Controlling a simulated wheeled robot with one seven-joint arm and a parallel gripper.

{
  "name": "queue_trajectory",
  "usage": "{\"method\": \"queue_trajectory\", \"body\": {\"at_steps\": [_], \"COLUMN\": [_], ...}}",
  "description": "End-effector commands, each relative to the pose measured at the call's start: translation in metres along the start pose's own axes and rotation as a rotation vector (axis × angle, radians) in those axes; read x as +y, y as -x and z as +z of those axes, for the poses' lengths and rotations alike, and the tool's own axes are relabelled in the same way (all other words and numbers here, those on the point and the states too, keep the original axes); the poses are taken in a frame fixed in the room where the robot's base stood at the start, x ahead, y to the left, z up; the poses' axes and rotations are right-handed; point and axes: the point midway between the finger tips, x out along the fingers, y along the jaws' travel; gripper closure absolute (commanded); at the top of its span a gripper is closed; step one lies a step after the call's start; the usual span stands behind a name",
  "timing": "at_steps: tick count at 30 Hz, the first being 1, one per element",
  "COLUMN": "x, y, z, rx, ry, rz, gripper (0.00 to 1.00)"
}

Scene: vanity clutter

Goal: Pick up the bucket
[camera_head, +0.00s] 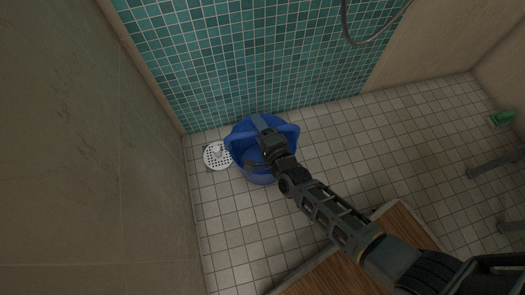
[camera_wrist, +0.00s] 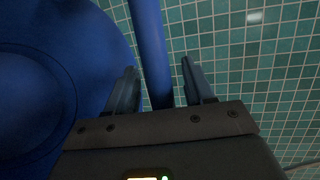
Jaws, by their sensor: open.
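The blue bucket (camera_head: 243,133) stands on the tiled floor in the corner below the teal tiled wall. In the wrist view its round inside (camera_wrist: 40,70) fills the left, and a straight blue bar, which looks like its handle (camera_wrist: 150,40), runs up the picture. My gripper (camera_head: 258,152) is over the bucket and hides part of it. In the wrist view my gripper (camera_wrist: 158,82) is open, with one dark finger on each side of the bar. Both fingers look apart from the bar.
A white perforated drain cover (camera_head: 216,155) lies on the floor just left of the bucket. A brown wooden board (camera_head: 345,275) is at the bottom. A green object (camera_head: 502,118) and grey metal legs are at the far right. The tiled floor right of the bucket is clear.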

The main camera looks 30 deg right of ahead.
Motion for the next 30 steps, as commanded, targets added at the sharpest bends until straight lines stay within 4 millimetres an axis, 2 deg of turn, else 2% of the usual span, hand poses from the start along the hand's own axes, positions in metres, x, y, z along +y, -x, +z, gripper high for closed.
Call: {"method": "queue_trajectory", "body": {"at_steps": [2,18,30], "x": [-0.0004,-0.0003,-0.0009], "y": [0.0004,0.0006,0.0004], "z": [0.0,0.0,0.0], "rx": [0.0,0.0,0.0], "ry": [0.0,0.0,0.0], "rz": [0.0,0.0,-0.002], "gripper": [0.47,0.99,1.0]}}
